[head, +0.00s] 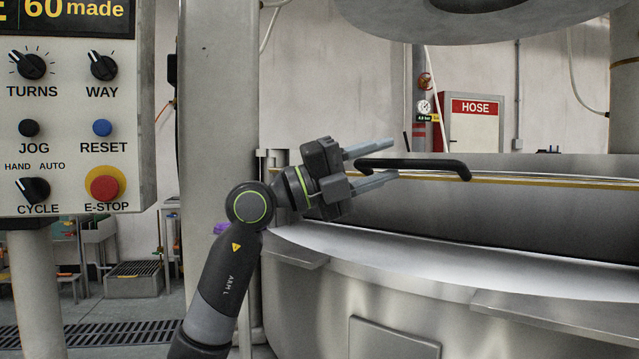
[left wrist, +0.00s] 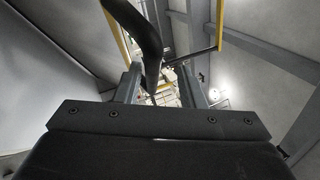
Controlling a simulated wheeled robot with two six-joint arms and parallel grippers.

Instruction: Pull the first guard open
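The guard (head: 460,208) is a wide grey metal panel with a yellow strip along its top edge, standing on the round machine in the head view. Its black bar handle (head: 425,162) runs along the top. My left gripper (head: 394,160) reaches in from the left at the handle's left end. Its two fingers are spread, one above and one below the bar in the picture. In the left wrist view the dark handle (left wrist: 146,45) passes between the open fingers (left wrist: 160,85), nearer the left one, with a gap to the right one. My right gripper is not in view.
A control panel (head: 70,110) with knobs and an E-stop stands at the left, beside a grey column (head: 217,130). A large round grey plate (head: 470,20) hangs above. The machine's pale curved ledge (head: 400,255) lies below the guard. A hose cabinet (head: 474,125) stands behind.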

